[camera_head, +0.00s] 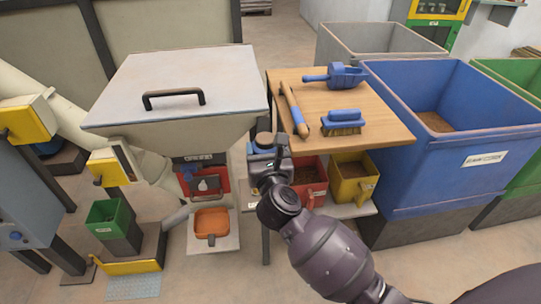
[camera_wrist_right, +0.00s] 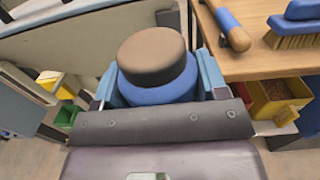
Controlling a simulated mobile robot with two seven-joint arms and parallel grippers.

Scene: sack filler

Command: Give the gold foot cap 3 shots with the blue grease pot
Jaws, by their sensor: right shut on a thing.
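My right gripper (camera_head: 267,152) is in front of the gap between the hopper and the wooden table. It is shut on the blue grease pot (camera_wrist_right: 165,92), a round blue body with a brownish-grey top, seen between the two blue fingers in the right wrist view. In the head view only a little of the pot, mainly its dark top (camera_head: 264,137), shows above the gripper. I cannot make out a gold foot cap for certain in either view. My left gripper is not in view.
A lidded hopper (camera_head: 180,85) stands left of the gripper. Red (camera_head: 308,172) and yellow (camera_head: 354,180) bins sit below. A large blue bin (camera_head: 420,165) stands right.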

